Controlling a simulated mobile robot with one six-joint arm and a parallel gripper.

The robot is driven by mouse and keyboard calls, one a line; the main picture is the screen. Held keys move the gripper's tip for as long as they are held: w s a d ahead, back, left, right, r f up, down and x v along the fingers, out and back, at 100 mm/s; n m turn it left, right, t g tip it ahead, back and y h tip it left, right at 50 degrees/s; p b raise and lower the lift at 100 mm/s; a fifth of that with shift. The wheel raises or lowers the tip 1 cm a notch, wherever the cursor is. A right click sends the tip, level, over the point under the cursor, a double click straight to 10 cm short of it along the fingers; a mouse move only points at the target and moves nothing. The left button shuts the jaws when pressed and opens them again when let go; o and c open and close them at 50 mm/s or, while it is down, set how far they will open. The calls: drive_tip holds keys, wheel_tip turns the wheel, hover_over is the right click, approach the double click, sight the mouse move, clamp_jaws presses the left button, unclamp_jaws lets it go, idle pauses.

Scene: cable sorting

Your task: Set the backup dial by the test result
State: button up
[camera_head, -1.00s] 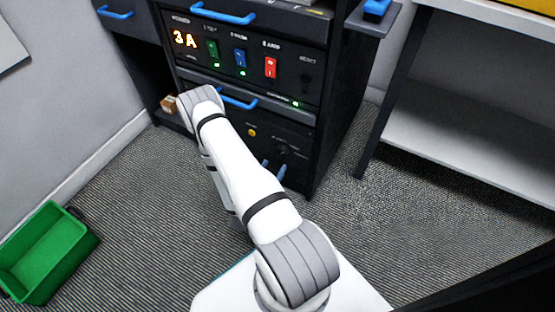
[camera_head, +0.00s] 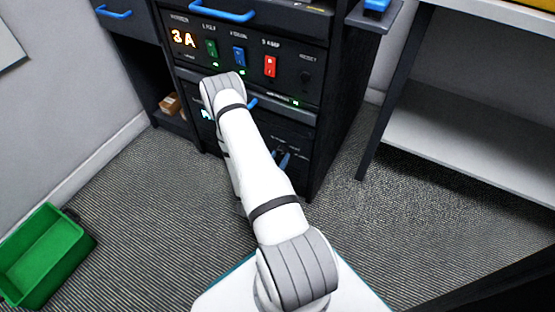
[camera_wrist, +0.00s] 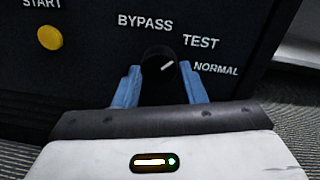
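The backup dial (camera_wrist: 160,68) is a black knob with a short white pointer line, on a dark panel in the wrist view. Its pointer slants up and right, toward the TEST label (camera_wrist: 200,43); BYPASS is at its upper left and NORMAL at its right. My gripper (camera_wrist: 160,82) has its blue fingers on either side of the dial, close to it; they look open, and contact is not clear. An orange display (camera_head: 184,39) reads "3A".
A yellow START button (camera_wrist: 50,38) is left of the dial. Above are a green switch (camera_head: 211,49), a blue switch (camera_head: 239,56) and a red switch (camera_head: 270,66). A green bin (camera_head: 42,255) stands on the floor at left.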

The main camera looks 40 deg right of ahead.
drive_tip(key=c, duration=0.4)
drive_tip(key=shift+a, duration=0.15)
drive_tip(key=shift+c, duration=0.4)
drive_tip(key=shift+d, duration=0.2)
drive_tip(key=m, duration=0.3)
drive_tip(key=m+p, duration=0.1)
drive_tip(key=m, duration=0.5)
drive_tip(key=shift+h, duration=0.3)
drive_tip(key=o, duration=1)
